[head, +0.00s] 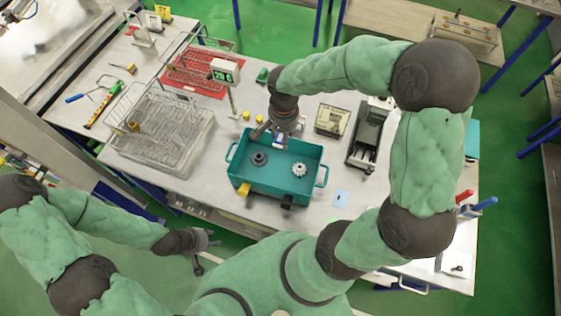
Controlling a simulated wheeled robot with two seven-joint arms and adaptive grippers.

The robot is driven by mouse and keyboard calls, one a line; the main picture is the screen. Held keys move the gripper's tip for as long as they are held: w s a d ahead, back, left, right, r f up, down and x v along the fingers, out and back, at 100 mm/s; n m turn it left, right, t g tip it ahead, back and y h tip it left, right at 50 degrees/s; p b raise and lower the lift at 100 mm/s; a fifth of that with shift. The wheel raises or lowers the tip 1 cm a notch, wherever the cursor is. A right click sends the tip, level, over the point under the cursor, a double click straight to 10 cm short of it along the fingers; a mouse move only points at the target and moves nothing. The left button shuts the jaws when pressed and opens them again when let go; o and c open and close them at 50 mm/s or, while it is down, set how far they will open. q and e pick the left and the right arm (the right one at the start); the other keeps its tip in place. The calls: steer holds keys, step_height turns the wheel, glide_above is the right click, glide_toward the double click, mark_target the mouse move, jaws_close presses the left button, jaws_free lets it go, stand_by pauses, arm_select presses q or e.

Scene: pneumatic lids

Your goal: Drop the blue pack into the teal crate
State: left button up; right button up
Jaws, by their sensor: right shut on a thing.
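The teal crate (265,188) stands near the front edge of the table with its handles at the left and right. A dark round part (259,158) and a pale gear (299,169) lie inside it. My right gripper (279,137) points down over the crate's back rim. It is shut on the blue pack (281,146), of which only a small part shows below the fingers. My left gripper (206,252) is low at the left, apart from the table's front edge. Its fingers are spread and empty.
A wire basket (158,131) stands left of the crate. A red mat (198,76) and a display on a post (225,73) are behind. A boxed item (332,120) and a dark grey device (367,134) stand to the right. A light blue card (341,199) lies right of the crate.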

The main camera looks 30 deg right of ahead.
step_height(320, 180, down, 6)
steer(key=b, duration=0.3)
steer(key=shift+b, duration=0.35)
steer(key=o, duration=1)
steer(key=shift+r, duration=0.15)
step_height(320, 180, up, 12)
steer(key=shift+f, duration=0.1)
